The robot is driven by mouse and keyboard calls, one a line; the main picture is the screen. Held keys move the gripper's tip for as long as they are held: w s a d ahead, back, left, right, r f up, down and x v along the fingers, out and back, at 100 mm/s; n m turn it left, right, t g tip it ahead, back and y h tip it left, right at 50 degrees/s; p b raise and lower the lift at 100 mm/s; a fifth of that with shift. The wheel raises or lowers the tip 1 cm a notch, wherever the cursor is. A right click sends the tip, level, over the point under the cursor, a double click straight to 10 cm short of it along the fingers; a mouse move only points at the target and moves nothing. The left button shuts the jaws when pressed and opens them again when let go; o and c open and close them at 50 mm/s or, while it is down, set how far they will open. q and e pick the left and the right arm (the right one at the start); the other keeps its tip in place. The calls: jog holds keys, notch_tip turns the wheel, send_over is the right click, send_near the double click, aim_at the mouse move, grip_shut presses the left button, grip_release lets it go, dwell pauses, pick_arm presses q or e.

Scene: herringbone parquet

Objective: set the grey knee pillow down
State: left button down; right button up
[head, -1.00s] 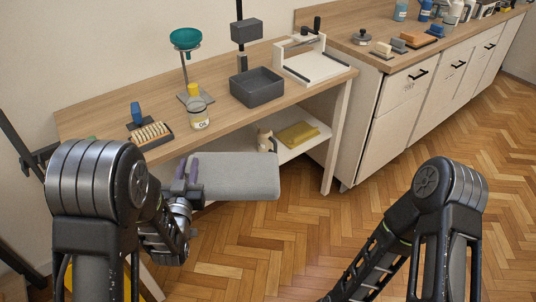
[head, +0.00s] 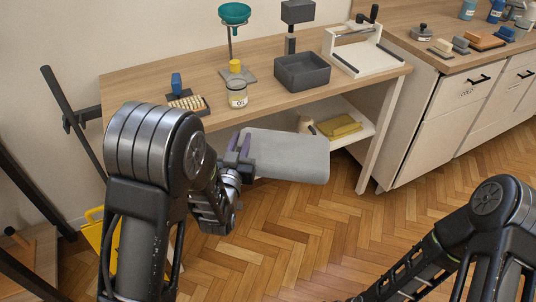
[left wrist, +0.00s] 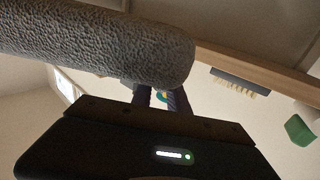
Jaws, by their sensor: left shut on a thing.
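The grey knee pillow (head: 290,156) is a flat, rounded pad held out in front of the workbench in the head view, below the level of the bench top. My left gripper (head: 241,158) is shut on its left end, with the purple fingers on the pad. In the left wrist view the pillow (left wrist: 100,40) spans the upper left as a textured grey roll, and the fingers show behind the dark gripper body. My right arm shows at the lower right of the head view, but its gripper is out of frame.
The wooden workbench (head: 215,99) holds a grey bin (head: 302,72), a jar (head: 237,94), a brush (head: 188,103) and a green funnel (head: 234,13). Its lower shelf carries a yellow cloth (head: 339,127). A yellow object (head: 101,240) stands at the lower left. The parquet floor (head: 310,225) in front is clear.

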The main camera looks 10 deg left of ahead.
jog(key=o, duration=0.7)
jog(key=f+b, duration=0.6)
jog(key=f, duration=0.1)
jog(key=f+b, duration=0.6)
jog(key=f, duration=0.1)
jog(key=shift+w+d+f+b, duration=0.2)
jog(key=shift+f+b, duration=0.1)
pick_arm(q)
jog(key=a+f+n+g+y+b, duration=0.1)
jog(key=a+f+n+y+b, duration=0.15)
jog(key=f, duration=0.55)
jog(key=a+f+n+g+y+b, duration=0.1)
jog(key=a+f+n+y+b, duration=0.2)
jog(key=f, duration=0.4)
jog(key=w+a+f+n+g+y, duration=0.1)
jog(key=a+f+n+g+y, duration=0.1)
jog(key=a, duration=0.7)
jog(key=w+a+f+n+g+y+b, duration=0.1)
jog(key=a+y, duration=0.3)
jog(key=a, duration=0.5)
jog(key=w+a+f+n+g+y, duration=0.1)
jog(key=a+f+n+g+y, duration=0.2)
jog(key=a, duration=0.6)
jog(key=shift+a+f+g+b, duration=0.15)
jog(key=shift+f+g+b, duration=0.2)
jog(key=shift+g, duration=0.25)
pick_arm(e)
notch_tip(320, 180, down, 7)
jog(key=shift+w+d+f, duration=0.1)
jog(key=shift+d+f, duration=0.05)
